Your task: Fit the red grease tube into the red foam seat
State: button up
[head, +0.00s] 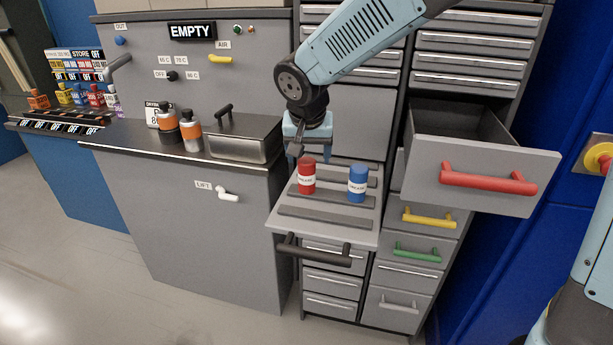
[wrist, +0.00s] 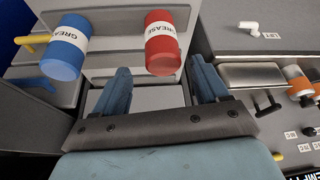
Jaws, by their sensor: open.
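The red grease tube (head: 306,176) stands upright on a pulled-out grey shelf (head: 322,234), with a white label band reading GREASE. It also shows in the wrist view (wrist: 162,50). My gripper (head: 308,152) is open, just above and behind the red tube in the head view. In the wrist view the tube appears just beyond the gap between my open fingers (wrist: 158,68), with nothing held. A blue grease tube (head: 357,184) stands to its right on the shelf. I cannot make out a red foam seat in either view. An open drawer (head: 485,180) has a red handle, and its floor is mostly hidden.
The open drawer juts out right of the shelf, above closed drawers with yellow (head: 428,218) and green handles. A grey counter at left carries two orange-and-white bottles (head: 190,130) and a metal box (head: 243,140). Open floor lies in front.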

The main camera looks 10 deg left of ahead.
aim_at(307, 160)
jog(key=x, duration=0.5)
jog(key=shift+s+a, duration=0.15)
jog(key=shift+a, duration=0.05)
jog(key=c, duration=1.1)
jog(key=shift+r, duration=0.1)
jog(key=shift+c, duration=0.2)
jog(key=shift+r, duration=0.25)
notch_tip(307, 160, up, 3)
jog(key=shift+f, duration=0.2)
jog(key=s+d+r, duration=0.8)
jog(key=s+r, duration=0.1)
jog(key=s, duration=0.2)
jog(key=shift+s+r, duration=0.25)
jog(key=shift+r, duration=0.1)
